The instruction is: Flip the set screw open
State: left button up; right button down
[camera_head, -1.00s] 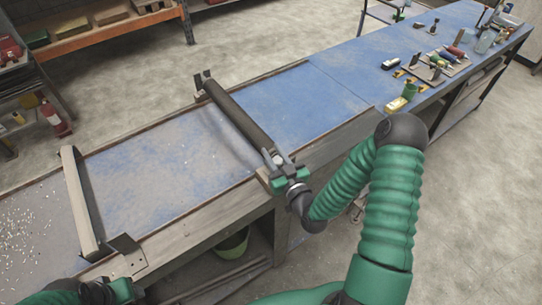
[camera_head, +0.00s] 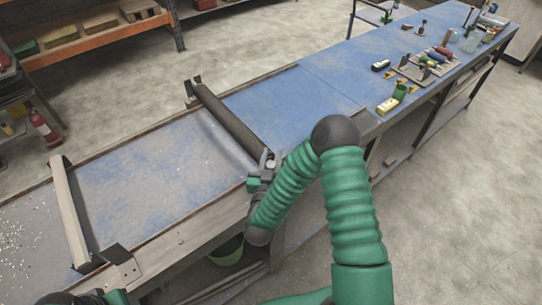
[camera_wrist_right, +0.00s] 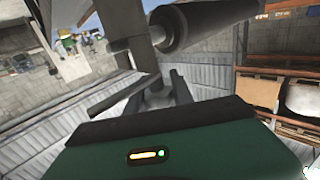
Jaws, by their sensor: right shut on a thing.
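The dark roller tube (camera_head: 228,120) lies across the blue table; its near end is at my right gripper. The right wrist view shows this roller (camera_wrist_right: 205,26) above the fingers. My right gripper (camera_head: 263,172) is at the near end fitting, largely hidden by my own wrist. In the wrist view, its fingers (camera_wrist_right: 160,92) are shut on a small part below the roller end. A thin dark bar (camera_wrist_right: 122,95) slants beside the fingers; I cannot tell whether it is the set screw. My left gripper (camera_head: 88,298) is partly cut off at the bottom left; its jaws are unclear.
Tools, a yellow block (camera_head: 387,106) and a green cup (camera_head: 400,92) sit on the far right of the table. A green bucket (camera_head: 228,250) stands below the table edge.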

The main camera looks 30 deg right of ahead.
dwell(0.4)
jog(key=c, duration=1.1)
grip_release()
jog(key=b+v, duration=0.2)
jog(key=v, duration=1.4)
jog(key=shift+s+a, duration=0.25)
jog(key=shift+a, duration=0.05)
jog(key=shift+f, duration=0.1)
